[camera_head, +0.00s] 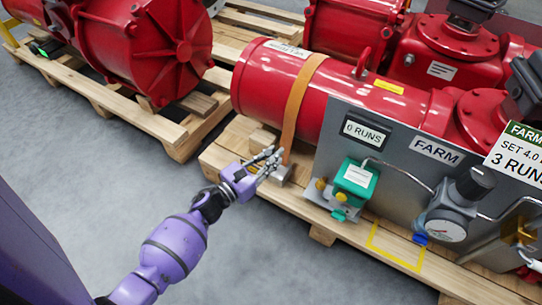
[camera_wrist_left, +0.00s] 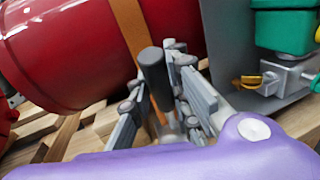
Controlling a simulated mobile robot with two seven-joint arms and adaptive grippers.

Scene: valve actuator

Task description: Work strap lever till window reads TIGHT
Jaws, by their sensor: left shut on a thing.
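An orange strap (camera_head: 299,100) runs over the red cylinder (camera_head: 270,80) and down to a small grey ratchet block (camera_head: 284,175) at the pallet's edge. In the left wrist view, the strap lever (camera_wrist_left: 152,68) is a dark grey round-ended handle standing in front of the strap (camera_wrist_left: 128,35). My left gripper (camera_head: 271,161) is at the strap's lower end. In the left wrist view its fingers (camera_wrist_left: 165,88) stand on both sides of the lever, shut on it. I cannot make out a window reading TIGHT. My right gripper is not in view.
Another red actuator (camera_head: 150,45) lies on a pallet at the left. The grey floor in front is clear.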

